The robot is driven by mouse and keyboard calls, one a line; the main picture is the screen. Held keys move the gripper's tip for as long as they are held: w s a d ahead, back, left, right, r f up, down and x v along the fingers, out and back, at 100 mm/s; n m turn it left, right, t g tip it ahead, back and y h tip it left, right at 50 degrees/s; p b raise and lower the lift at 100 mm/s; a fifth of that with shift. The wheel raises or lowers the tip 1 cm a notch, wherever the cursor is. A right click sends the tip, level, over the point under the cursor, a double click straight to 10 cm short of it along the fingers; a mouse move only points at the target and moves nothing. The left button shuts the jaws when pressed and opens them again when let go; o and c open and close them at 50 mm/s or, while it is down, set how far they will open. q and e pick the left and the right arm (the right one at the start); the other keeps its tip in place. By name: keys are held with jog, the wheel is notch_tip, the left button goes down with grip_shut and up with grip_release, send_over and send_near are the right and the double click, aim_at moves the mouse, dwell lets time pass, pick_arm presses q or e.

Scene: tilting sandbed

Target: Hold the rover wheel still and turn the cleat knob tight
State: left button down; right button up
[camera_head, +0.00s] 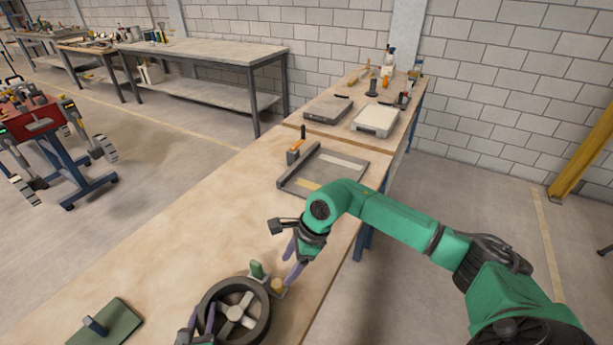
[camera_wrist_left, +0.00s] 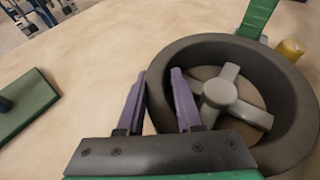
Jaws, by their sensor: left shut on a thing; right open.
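The dark rover wheel (camera_head: 261,325) with pale spokes lies flat at the near edge of the table. It fills the right side of the left wrist view (camera_wrist_left: 297,95). My left gripper (camera_wrist_left: 160,75) is shut on the wheel's rim, one finger outside and one inside; it is partly cut off at the bottom of the head view (camera_head: 203,318). A yellow knob (camera_head: 278,286) stands beside the wheel's far rim, next to an upright green piece (camera_head: 256,269). My right gripper (camera_head: 286,270) is open just above and beside the knob. Contact with the knob cannot be told.
A green plate with a blue block (camera_head: 112,325) lies left of the wheel. A grey tray (camera_head: 325,165) and an orange-handled tool (camera_head: 295,152) lie further back. The table between is clear. Its right edge runs close beneath my right arm.

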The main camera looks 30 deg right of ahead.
jog(key=w+v, duration=0.1)
jog(key=v, duration=0.3)
jog(key=w+a+n+g+h, duration=0.1)
jog(key=a+n+g+h, duration=0.15)
jog(key=a+h, duration=0.2)
jog(key=w+d+m+t+y, duration=0.4)
jog(key=w+m+t, duration=0.15)
jog(key=w, duration=0.55)
jog(key=w+d+r+m+t, duration=0.3)
jog(key=w+d+m+t, duration=0.2)
jog(key=d, duration=0.8)
jog(key=w+h, duration=0.1)
jog(key=w, duration=0.2)
jog(key=shift+w+d+t, duration=0.15)
jog(key=shift+d+t, duration=0.2)
jog(key=shift+t, duration=0.05)
